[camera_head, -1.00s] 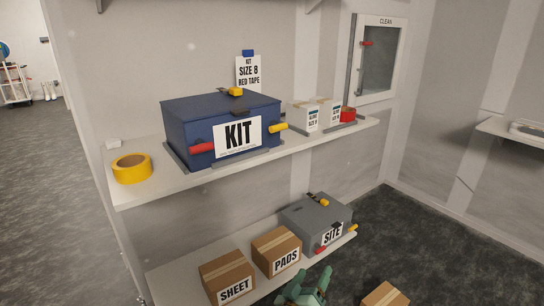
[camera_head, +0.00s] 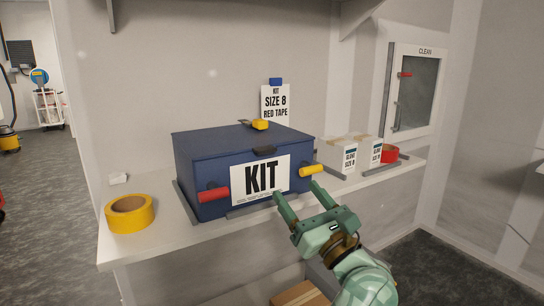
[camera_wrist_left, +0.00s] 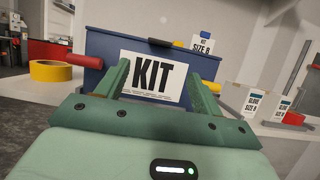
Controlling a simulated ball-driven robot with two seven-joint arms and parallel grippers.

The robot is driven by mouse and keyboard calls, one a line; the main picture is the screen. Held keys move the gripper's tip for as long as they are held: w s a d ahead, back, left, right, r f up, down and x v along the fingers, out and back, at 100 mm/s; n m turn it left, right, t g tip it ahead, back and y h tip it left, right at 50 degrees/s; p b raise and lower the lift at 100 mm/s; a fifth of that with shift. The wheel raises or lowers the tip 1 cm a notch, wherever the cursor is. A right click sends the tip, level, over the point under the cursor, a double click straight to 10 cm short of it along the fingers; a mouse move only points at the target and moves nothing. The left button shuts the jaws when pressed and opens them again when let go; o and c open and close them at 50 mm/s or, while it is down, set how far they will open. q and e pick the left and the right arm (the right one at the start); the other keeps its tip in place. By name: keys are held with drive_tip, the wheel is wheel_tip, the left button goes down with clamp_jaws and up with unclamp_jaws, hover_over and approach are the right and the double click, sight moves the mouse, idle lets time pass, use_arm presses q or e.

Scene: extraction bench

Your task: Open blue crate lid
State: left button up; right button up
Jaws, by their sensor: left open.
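The blue crate (camera_head: 208,160), labelled KIT, stands on the upper shelf with its lid (camera_head: 240,138) shut. A dark latch (camera_head: 264,151) sits at the lid's front edge. A red handle (camera_head: 214,194) and a yellow handle (camera_head: 311,170) stick out at the front. My left gripper (camera_head: 298,193) is open and empty, in front of the crate's lower right front, fingers pointing at it. In the left wrist view the crate (camera_wrist_left: 103,50) is straight ahead, its KIT label between the fingers. Contact cannot be told. My right gripper is not in view.
A yellow tape roll (camera_head: 130,213) lies left of the crate on the shelf (camera_head: 165,238). White glove boxes (camera_head: 339,156) and a red tape roll (camera_head: 390,154) stand to the right. A size 8 red tape card (camera_head: 275,105) stands behind. A cardboard box (camera_head: 300,294) is below.

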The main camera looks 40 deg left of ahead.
use_arm(q)
drive_tip(key=shift+b+x, duration=0.85)
drive_tip(key=shift+x, duration=5.65)
